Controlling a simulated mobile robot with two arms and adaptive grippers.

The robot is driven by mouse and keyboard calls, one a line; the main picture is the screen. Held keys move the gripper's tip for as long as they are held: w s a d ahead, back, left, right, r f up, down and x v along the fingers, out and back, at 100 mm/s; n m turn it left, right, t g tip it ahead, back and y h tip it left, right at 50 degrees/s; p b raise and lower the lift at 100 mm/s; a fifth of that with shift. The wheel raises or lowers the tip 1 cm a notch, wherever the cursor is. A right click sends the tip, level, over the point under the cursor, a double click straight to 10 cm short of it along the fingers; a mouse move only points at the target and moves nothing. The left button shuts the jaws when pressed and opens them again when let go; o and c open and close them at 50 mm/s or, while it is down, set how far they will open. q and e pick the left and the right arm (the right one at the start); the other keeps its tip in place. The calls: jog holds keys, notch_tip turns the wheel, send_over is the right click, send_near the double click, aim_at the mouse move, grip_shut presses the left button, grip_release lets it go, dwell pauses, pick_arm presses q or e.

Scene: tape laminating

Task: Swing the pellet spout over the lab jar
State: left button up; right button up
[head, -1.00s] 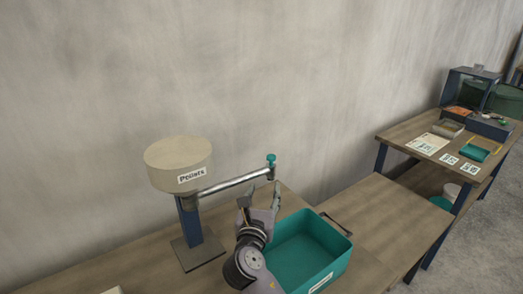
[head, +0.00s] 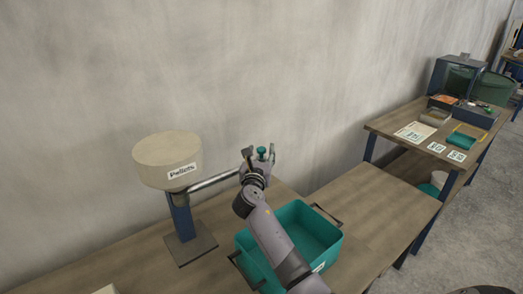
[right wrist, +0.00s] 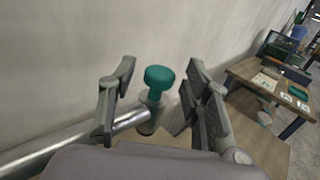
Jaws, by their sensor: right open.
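The pellet spout (head: 212,182) is a metal pipe reaching right from under the round beige hopper (head: 167,161) labelled "Pellets". A teal knob (head: 262,152) tops its free end. My right gripper (head: 260,156) is at that end, its fingers on either side of the knob. In the right wrist view the open gripper (right wrist: 158,98) has the teal knob (right wrist: 159,78) between its fingers, with a visible gap on each side. The pipe (right wrist: 75,143) runs off to the lower left there. I see no lab jar. My left gripper is out of view.
A teal bin (head: 328,245) stands on the bench below my right arm. The hopper's stand (head: 181,218) is on the bench to its left. A side table (head: 390,130) at the right holds papers, a teal tray (head: 461,142) and boxes. The wall is close behind.

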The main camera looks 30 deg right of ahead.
jog(key=shift+x, duration=0.85)
grip_shut()
dwell(0.3)
